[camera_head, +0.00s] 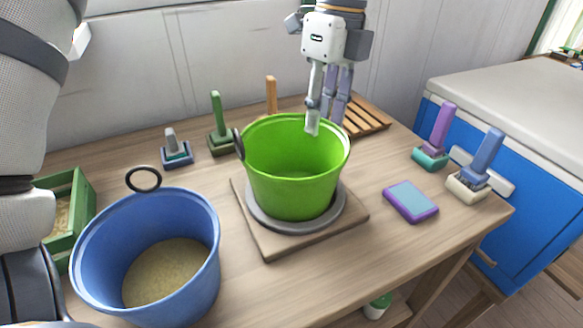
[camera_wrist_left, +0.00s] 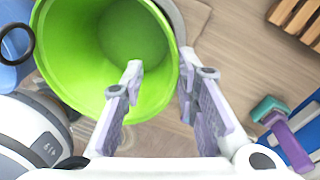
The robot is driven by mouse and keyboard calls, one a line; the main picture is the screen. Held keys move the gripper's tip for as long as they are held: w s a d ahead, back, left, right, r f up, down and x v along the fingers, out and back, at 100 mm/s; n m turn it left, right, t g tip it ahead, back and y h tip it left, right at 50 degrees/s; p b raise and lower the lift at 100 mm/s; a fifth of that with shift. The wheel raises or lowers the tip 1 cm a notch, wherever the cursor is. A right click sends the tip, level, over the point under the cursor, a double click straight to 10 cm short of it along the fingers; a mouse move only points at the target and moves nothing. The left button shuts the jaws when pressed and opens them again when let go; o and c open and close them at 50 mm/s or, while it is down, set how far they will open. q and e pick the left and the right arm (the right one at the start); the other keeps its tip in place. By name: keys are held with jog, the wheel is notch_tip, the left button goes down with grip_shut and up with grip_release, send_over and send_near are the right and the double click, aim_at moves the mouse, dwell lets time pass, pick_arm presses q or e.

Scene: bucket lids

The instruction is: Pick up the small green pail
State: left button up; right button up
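The green pail (camera_head: 290,190) stands upright and empty on a grey round plate (camera_head: 262,222) over a square wooden board (camera_head: 285,247). A dark ring handle (camera_head: 239,143) hangs at its left side. My left gripper (camera_head: 324,122) points down at the pail's back right rim. In the left wrist view the green pail (camera_wrist_left: 85,45) fills the upper left. There my left gripper (camera_wrist_left: 160,80) straddles the rim, one finger over the inside and one outside. The fingers are apart, with a gap around the wall. My right gripper is not in view.
A blue bucket (camera_head: 200,235) with grainy contents stands front left, beside a green crate (camera_head: 75,205). Several brushes stand around, including a purple-handled one (camera_head: 438,130). A sponge (camera_head: 411,200) lies right. A slatted wooden rack (camera_head: 365,117) lies behind. The table front is clear.

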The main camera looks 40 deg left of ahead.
aim_at(323, 144)
pick_arm(q)
jog(key=f, duration=0.5)
jog(key=shift+d+f, duration=0.3)
jog(key=shift+f, duration=0.05)
grip_shut()
